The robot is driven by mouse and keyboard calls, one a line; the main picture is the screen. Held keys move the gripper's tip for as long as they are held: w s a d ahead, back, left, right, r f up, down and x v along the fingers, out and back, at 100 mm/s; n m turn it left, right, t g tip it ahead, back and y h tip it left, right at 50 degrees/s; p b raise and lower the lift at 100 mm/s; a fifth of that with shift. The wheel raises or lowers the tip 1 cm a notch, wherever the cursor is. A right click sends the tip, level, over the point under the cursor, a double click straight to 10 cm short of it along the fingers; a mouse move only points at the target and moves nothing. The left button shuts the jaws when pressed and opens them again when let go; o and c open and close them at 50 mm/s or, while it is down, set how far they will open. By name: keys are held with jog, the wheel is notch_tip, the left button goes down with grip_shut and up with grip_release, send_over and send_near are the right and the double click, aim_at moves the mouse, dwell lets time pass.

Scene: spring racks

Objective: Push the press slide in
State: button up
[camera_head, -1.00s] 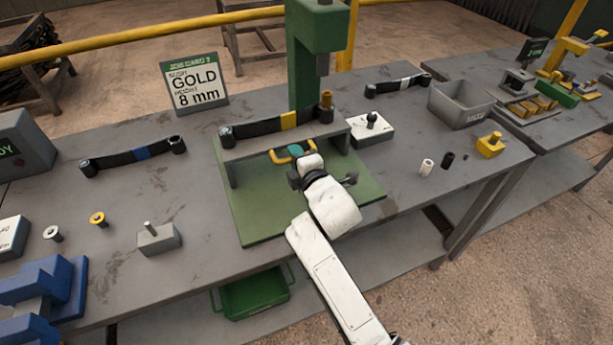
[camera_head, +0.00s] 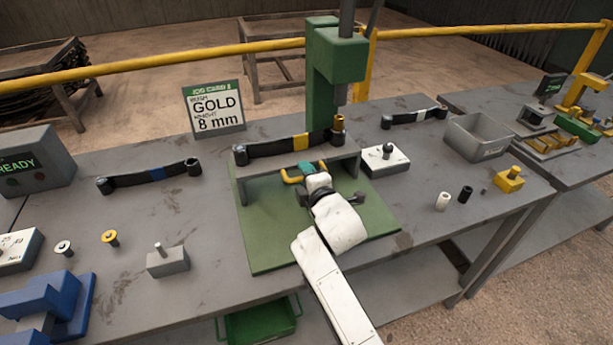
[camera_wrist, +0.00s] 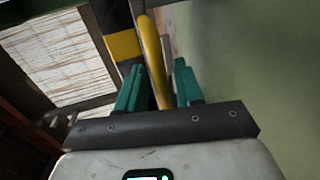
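The press slide (camera_head: 300,165) is a grey raised plate on a green base (camera_head: 265,255), in front of the green press column (camera_head: 322,95). A dark leaf spring with a gold band (camera_head: 292,145) lies along it. The slide's yellow handle (camera_head: 288,177) faces me and also shows in the wrist view (camera_wrist: 152,55). My gripper (camera_head: 305,172) is at the handle. In the wrist view, its teal fingers (camera_wrist: 160,88) stand on either side of the yellow bar, with gaps visible beside it, so it looks open. The contact at the fingertips is partly hidden.
A job card reading gold, 8 mm (camera_head: 214,108) stands behind left. A white block with a knob (camera_head: 386,160) is close right of the slide. A grey bin (camera_head: 476,138) stands further right. A grey block with a pin (camera_head: 167,261) and bushes lie left.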

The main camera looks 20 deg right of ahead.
jog(key=shift+s, duration=0.1)
jog(key=v, duration=1)
jog(key=shift+s, duration=0.3)
jog(key=s+d+f+m+g, duration=0.1)
jog(key=s+m, duration=0.1)
jog(key=s+d+f+m+g, duration=0.1)
jog(key=s+f+m, duration=0.1)
jog(key=s+d+f+m+g, duration=0.1)
jog(key=s+f+m, duration=0.1)
jog(key=shift+s+d+f+h, duration=0.15)
jog(key=shift+s+d+h, duration=0.1)
jog(key=shift+h, duration=0.05)
jog(key=s+f+m+g, duration=0.1)
jog(key=s, duration=0.1)
jog(key=s+d+f+m+g, duration=0.1)
jog(key=s+m, duration=0.1)
jog(key=s, duration=0.1)
jog(key=s+d+f+m+g, duration=0.1)
jog(key=s+f+m, duration=0.1)
jog(key=shift+s, duration=0.3)
jog(key=s+d+f+m+g, duration=0.1)
jog(key=s+f+m+g, duration=0.2)
jog(key=s, duration=0.8)
jog(key=s+d+f+m+g, duration=0.1)
jog(key=s+f+m+g, duration=0.3)
jog(key=s, duration=0.7)
jog(key=shift+s+d+f+g, duration=0.2)
jog(key=shift+d+f+g, duration=0.05)
jog(key=shift+f+g, duration=0.6)
